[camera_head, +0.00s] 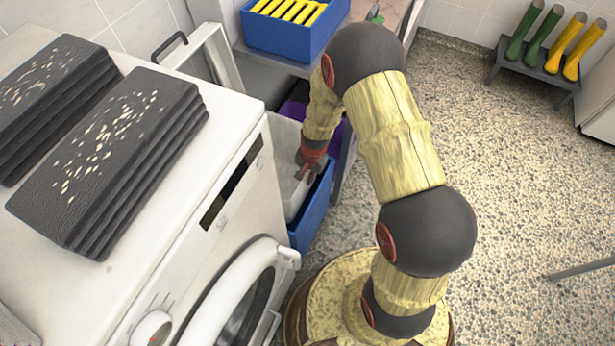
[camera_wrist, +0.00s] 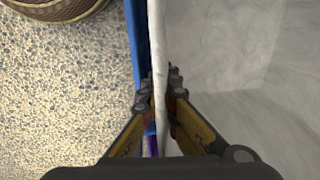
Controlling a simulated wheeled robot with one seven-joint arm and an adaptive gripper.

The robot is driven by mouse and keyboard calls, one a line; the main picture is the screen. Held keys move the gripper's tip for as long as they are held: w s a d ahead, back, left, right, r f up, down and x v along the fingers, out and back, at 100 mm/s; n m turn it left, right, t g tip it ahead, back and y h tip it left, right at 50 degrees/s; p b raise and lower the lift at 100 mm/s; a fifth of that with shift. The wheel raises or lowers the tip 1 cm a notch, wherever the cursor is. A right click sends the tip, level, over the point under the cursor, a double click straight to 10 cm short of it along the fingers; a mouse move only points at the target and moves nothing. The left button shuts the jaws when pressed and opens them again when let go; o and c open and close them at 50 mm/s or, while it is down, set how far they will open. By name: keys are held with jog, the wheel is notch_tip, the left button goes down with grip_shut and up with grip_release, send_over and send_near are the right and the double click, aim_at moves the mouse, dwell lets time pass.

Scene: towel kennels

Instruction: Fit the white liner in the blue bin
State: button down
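The white liner (camera_head: 287,150) is a pale, open box in the gap between the white washing machine and the table. The blue bin (camera_head: 316,208) shows along the liner's right side and front. The liner appears to sit at least partly within it, but how deep or level it is I cannot tell. My gripper (camera_head: 304,168) reaches down to the liner's right edge. In the wrist view, my gripper's fingers (camera_wrist: 160,95) are close together on either side of the liner's rim (camera_wrist: 157,40), apparently gripping it. The bin's blue wall (camera_wrist: 137,45) runs just left of that rim.
The washing machine (camera_head: 235,125) bounds the gap on the left, with dark stacked mats (camera_head: 110,155) on top. A table (camera_head: 383,10) holds a blue crate (camera_head: 290,38). A purple object (camera_head: 293,110) lies behind the liner. Speckled floor (camera_head: 500,200) is open at right.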

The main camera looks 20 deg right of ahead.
notch_tip(320, 180, down, 13)
jog(key=b, duration=0.1)
jog(key=shift+r, duration=0.2)
dwell(0.8)
jog(key=shift+f, duration=0.9)
dwell(0.3)
jog(key=c, duration=2)
grip_release()
jog(key=shift+s+a, duration=0.1)
jog(key=shift+o, duration=0.2)
